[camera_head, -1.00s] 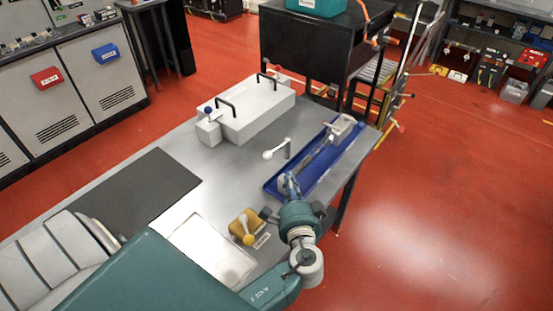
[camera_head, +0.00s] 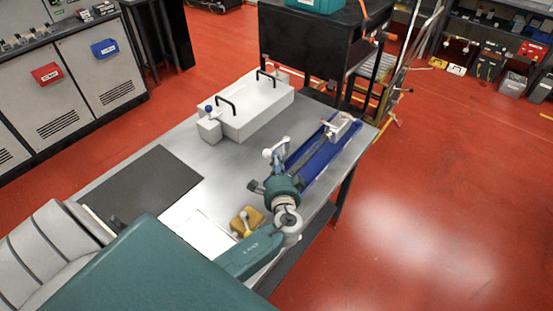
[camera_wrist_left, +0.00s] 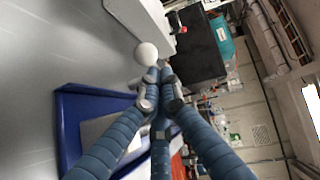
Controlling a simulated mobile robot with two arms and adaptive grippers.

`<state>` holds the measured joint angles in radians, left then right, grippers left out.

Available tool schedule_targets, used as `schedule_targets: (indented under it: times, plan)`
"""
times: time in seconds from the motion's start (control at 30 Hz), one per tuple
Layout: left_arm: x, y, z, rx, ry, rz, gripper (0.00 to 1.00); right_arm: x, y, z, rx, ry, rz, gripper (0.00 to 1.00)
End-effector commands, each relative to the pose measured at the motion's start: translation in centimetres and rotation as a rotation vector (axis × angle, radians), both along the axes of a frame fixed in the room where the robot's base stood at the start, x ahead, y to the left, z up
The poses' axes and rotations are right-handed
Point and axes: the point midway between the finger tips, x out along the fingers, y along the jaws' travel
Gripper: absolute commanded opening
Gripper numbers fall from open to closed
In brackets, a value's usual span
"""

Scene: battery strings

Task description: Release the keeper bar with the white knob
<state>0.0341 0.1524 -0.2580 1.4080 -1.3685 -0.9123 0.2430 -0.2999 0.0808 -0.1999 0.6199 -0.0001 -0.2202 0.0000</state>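The white knob (camera_head: 267,153) is on the keeper bar, beside the left end of the blue tray on the grey table. My right gripper is not in view.
The blue tray (camera_head: 319,173) holds a long grey part with a block. A white box (camera_head: 255,112) with black handles stands behind, with a blue-knobbed block (camera_head: 209,128) at its left. A yellow block (camera_head: 240,222) sits near my wrist. A dark mat (camera_head: 153,184) lies left.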

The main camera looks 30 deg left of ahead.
Motion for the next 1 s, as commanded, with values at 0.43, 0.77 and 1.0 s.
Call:
schedule_targets:
  times: [0.43, 0.77, 1.0]
  plan:
    - [-0.7, 3.5, -0.4, 0.0, -0.001, -0.206, 0.0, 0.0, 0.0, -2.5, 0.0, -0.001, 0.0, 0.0]
    - [-0.7, 4.2, 0.1, 0.003, -0.001, -0.199, 0.0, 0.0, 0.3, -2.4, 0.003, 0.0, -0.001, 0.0]
    - [-0.4, 4.4, 0.3, 0.004, -0.002, -0.195, 0.0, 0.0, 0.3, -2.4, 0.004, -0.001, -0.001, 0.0]
